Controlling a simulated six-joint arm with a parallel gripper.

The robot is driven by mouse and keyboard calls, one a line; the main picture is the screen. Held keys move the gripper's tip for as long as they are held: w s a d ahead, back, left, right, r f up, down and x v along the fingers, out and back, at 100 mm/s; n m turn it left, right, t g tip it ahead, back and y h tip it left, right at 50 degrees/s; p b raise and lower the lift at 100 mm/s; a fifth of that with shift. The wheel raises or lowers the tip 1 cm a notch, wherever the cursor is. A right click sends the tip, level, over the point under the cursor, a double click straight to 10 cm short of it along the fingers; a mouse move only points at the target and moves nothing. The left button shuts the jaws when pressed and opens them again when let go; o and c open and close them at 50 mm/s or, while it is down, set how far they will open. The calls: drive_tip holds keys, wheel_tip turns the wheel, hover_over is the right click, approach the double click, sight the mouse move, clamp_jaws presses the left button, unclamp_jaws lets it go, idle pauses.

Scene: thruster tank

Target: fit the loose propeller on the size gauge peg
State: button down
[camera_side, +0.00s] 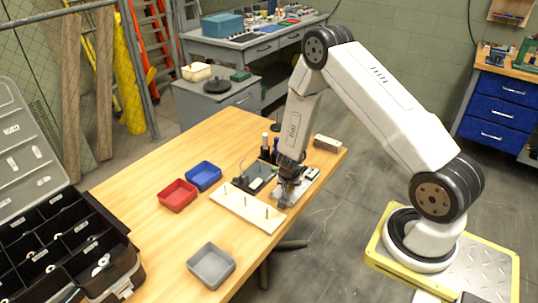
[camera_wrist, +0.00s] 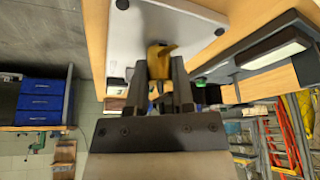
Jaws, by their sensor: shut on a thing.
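A white board (camera_side: 232,205) with several thin dark upright pegs, which looks like the size gauge, lies near the table's right edge. My gripper (camera_side: 284,198) points down near the board's right end in the side view. In the wrist view my gripper (camera_wrist: 159,78) is shut on a yellow-brown propeller (camera_wrist: 158,60), held between the fingertips. The white board (camera_wrist: 165,30) shows behind it, with dark round spots that look like pegs or holes. The propeller is too small to make out in the side view. I cannot tell whether it touches a peg.
A red tray (camera_side: 178,196), a blue tray (camera_side: 204,177) and a grey tray (camera_side: 211,266) stand on the table. A dark fixture (camera_side: 257,184) and bottles (camera_side: 276,149) are close behind my gripper. An open black case (camera_side: 62,250) is at left.

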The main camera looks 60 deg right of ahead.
drive_tip(key=shift+f, duration=0.1)
drive_tip(key=shift+c, duration=2)
unclamp_jaws()
drive_tip(key=v, duration=0.7)
drive_tip(key=shift+a+r, duration=0.15)
drive_tip(key=shift+r, duration=0.2)
drive_tip(key=shift+s, duration=0.1)
drive_tip(key=shift+r, duration=2)
